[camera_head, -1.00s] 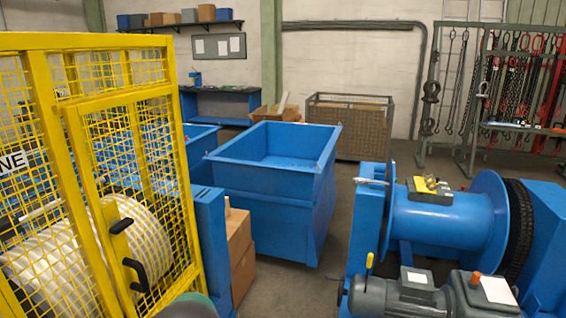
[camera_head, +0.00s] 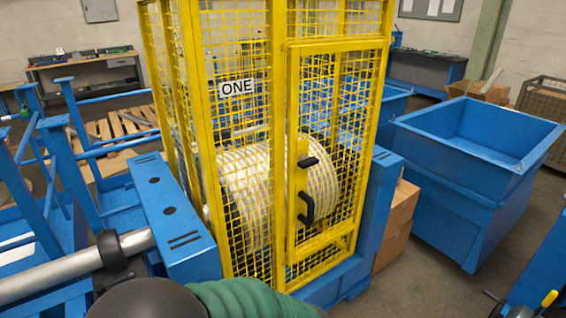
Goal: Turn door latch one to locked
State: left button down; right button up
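The yellow mesh guard cage (camera_head: 200,110) stands in the middle, with a white sign (camera_head: 237,87) reading ONE on its front left panel. Its yellow-framed door (camera_head: 342,120) appears shut. On the door's left frame is a black latch lever (camera_head: 309,162) on a yellow plate, pointing right and roughly level. Below it is a black D-shaped handle (camera_head: 306,208). A large drum (camera_head: 265,180) wound with pale rope shows behind the mesh. Neither gripper is in view.
A blue frame (camera_head: 175,215) stands left of the cage, crossed by a grey metal tube (camera_head: 60,275). A dark rounded part and a green ribbed part cover the bottom edge. Right are cardboard boxes (camera_head: 398,220) and a blue bin (camera_head: 470,170), with bare floor between.

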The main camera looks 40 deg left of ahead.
aim_at(304, 162)
jog(key=u, duration=1.2)
